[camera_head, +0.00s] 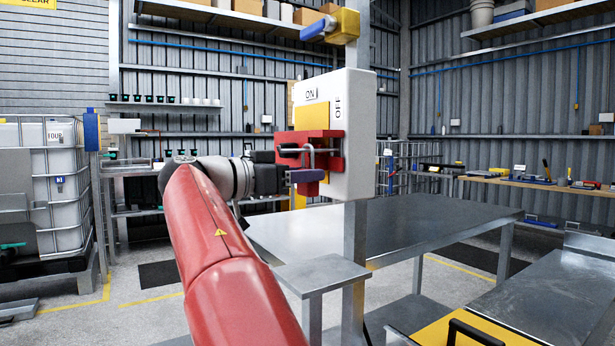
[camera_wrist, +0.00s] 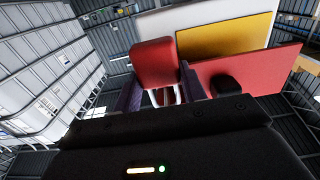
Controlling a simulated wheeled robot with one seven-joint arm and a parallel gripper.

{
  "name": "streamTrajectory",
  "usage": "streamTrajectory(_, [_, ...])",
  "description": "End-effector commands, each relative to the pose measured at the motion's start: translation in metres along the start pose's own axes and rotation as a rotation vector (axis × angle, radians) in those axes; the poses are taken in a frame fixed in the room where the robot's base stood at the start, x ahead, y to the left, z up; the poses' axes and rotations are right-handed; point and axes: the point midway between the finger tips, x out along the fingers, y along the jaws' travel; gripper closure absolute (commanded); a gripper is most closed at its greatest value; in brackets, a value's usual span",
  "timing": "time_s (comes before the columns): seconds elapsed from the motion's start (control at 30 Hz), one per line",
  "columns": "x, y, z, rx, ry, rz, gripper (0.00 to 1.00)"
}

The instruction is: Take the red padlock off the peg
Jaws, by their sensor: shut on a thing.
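The red padlock (camera_wrist: 155,62) sits between the two purple fingers of my gripper (camera_wrist: 160,88) in the wrist view. Its silver shackle (camera_wrist: 166,97) points down the picture, toward the black gripper body. In the head view my gripper (camera_head: 302,176) is at the front of the white switch box (camera_head: 352,130), and a red part shows just below the purple finger. My gripper is shut on the padlock. A bent metal rod (camera_head: 322,151) shows at the red bracket (camera_head: 305,138) above it. I cannot tell whether the shackle is still around the peg.
The box is on a grey post (camera_head: 354,240), with a blue and yellow device (camera_head: 337,25) above. A small metal shelf (camera_head: 318,273) lies below my gripper. A bare metal table (camera_head: 400,225) stands behind. Red (camera_wrist: 245,70) and yellow (camera_wrist: 225,42) plates lie close beside the padlock.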

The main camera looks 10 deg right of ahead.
Motion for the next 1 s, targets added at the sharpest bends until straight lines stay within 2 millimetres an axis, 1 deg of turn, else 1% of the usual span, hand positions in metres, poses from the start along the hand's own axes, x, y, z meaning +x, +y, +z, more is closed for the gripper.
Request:
streamTrajectory(0.63, [0.0,0.0,-0.001,0.001,0.001,0.0,1.0])
streamTrajectory(1.0, [0.0,0.0,-0.015,0.001,0.001,0.001,1.0])
